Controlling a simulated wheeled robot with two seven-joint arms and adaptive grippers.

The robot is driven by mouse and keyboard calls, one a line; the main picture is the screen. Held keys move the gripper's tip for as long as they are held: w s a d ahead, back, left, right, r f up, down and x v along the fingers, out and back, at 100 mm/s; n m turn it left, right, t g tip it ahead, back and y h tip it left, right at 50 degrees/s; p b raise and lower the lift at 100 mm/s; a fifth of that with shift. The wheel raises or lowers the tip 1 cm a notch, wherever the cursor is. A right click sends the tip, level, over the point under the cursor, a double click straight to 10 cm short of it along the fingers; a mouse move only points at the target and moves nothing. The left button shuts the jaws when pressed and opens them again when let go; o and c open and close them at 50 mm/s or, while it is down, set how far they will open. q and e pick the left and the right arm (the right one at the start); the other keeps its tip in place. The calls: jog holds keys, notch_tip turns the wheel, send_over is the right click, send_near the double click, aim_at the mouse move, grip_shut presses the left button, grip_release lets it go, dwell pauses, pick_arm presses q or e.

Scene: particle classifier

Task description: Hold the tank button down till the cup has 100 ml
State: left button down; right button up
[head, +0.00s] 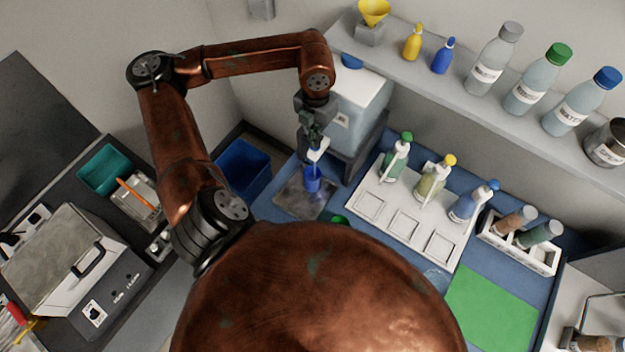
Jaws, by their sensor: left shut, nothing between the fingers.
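The tank (359,103) is a whitish box with a blue cap on a dark stand at the back wall. A blue cup (312,180) stands on a grey plate (292,203) below the tank's front. My left gripper (315,150) is shut and points down at the tank's front, just above the cup. A small white part shows at its fingertips. The button is hidden or too small to make out, and I cannot tell whether the fingers press it. The liquid level in the cup cannot be read. My right gripper is not in view.
A white rack (412,212) with several capped bottles stands right of the cup, and a green mat (490,308) lies farther right. A blue bin (243,166) is to the left.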

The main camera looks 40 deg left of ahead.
pick_arm(q)
jog(key=shift+r+p, duration=1.8)
jog(key=shift+r, duration=1.75)
jog(key=shift+f, duration=0.1)
